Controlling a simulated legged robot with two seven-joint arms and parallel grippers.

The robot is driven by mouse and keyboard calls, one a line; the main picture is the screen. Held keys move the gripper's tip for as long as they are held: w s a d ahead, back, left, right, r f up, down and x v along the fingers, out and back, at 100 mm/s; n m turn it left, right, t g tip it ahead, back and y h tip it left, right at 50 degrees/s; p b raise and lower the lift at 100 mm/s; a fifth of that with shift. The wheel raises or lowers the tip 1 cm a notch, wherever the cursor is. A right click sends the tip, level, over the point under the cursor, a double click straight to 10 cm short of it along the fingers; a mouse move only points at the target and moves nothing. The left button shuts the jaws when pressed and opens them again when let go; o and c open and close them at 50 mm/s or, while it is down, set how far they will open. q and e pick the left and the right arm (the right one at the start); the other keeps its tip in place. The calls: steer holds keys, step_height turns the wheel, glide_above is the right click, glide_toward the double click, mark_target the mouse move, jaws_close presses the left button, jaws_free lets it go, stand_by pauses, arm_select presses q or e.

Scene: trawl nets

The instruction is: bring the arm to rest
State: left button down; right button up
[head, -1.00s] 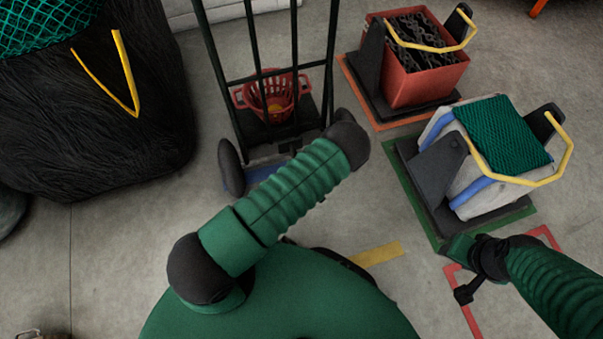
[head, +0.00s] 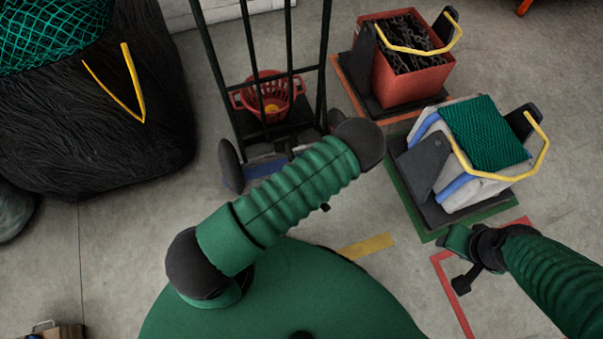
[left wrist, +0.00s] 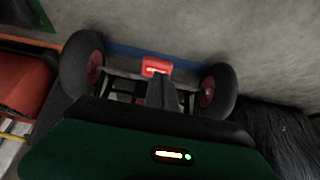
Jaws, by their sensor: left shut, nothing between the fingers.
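My left arm (head: 290,195) reaches up from the lower middle of the head view, bent at a dark elbow joint; its gripper is hidden there. In the left wrist view my left gripper (left wrist: 162,90) shows as a narrow grey shape above a green housing, shut with nothing in it, in front of the hand truck's wheels.
A hand truck (head: 268,127) holds a red basket (head: 270,92). A red crate of chains (head: 412,80) and a pale bin with green net (head: 487,135) stand at right. A dark net heap (head: 100,130) fills the left.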

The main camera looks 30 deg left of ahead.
arm_select(q)
steer(key=w+d+r+m+h, duration=0.1)
steer(key=d+r+m+h, duration=0.35)
steer(key=r, duration=1.05)
steer(key=s+r+m+g, duration=0.1)
steer(key=s+r+m, duration=0.2)
steer(key=s+r, duration=0.35)
steer(key=s+r+m, duration=0.2)
steer(key=s+r, duration=0.2)
steer(key=r, duration=0.6)
steer(key=w+r+p+v, duration=0.1)
steer(key=w+p+v, duration=0.2)
steer(key=p+v, duration=1.2)
steer(key=w+p+v, duration=0.4)
steer(key=p+v, duration=1.1)
steer(key=p, duration=0.1)
steer(key=shift+w+r, duration=0.35)
steer(key=shift+r, duration=0.35)
arm_select(e)
steer(key=w+v, duration=0.3)
steer(key=v, duration=1.2)
steer(key=w+r+v, duration=0.1)
steer(key=w+v, duration=0.3)
steer(key=v, duration=1.1)
steer(key=shift+d+r, duration=0.3)
steer(key=shift+r, duration=0.3)
steer(key=shift+s, duration=0.1)
